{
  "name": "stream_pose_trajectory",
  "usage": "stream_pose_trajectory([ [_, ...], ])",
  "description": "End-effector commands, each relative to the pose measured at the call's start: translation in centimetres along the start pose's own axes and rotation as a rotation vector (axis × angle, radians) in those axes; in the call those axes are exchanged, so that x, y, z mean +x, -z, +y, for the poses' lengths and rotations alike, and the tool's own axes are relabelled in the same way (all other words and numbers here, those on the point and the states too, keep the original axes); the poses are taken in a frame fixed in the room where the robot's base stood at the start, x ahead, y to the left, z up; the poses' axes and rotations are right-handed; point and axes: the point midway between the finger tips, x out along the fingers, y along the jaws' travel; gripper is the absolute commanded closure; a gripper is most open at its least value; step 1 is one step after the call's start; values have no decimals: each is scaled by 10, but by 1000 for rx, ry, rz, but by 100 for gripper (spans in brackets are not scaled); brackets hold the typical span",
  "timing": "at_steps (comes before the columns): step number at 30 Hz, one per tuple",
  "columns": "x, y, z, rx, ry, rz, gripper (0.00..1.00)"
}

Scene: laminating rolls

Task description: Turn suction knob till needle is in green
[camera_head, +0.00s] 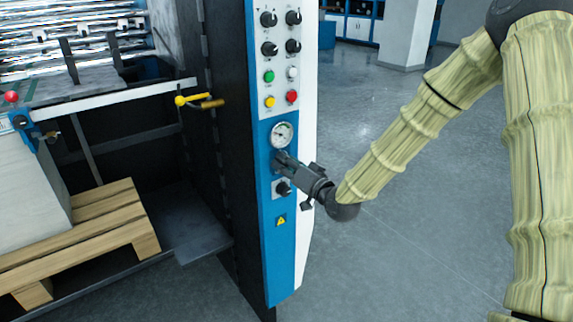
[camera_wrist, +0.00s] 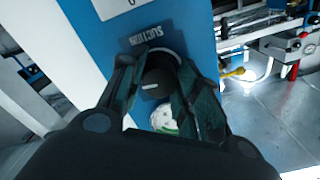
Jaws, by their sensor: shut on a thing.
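The suction knob (camera_wrist: 158,84) is a dark round knob under an upside-down "SUCTION" label (camera_wrist: 146,32) in the wrist view. My gripper (camera_wrist: 162,75) is shut on it, one finger on each side. In the head view my gripper (camera_head: 284,163) reaches the blue panel just below the gauge, and its fingers hide the knob there. The round white gauge (camera_head: 282,135) sits above the knob on the panel; its needle is too small to read. In the wrist view the gauge (camera_wrist: 164,119) shows partly between the fingers, with some green visible at its edge.
The blue and white control panel (camera_head: 284,235) carries several black knobs and coloured buttons above the gauge. Another black knob (camera_head: 282,188) sits close below my gripper. A yellow-handled lever (camera_head: 195,100) sticks out to the left.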

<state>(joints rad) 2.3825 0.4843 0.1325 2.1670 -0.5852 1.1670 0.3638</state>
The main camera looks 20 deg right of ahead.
Motion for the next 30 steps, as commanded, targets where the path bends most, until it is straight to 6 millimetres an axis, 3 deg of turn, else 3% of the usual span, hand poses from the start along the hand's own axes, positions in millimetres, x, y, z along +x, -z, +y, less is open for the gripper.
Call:
stream_pose_trajectory([
  [18,0,0,2,583,-1,4,91],
  [30,0,0,0,850,0,2,91],
])
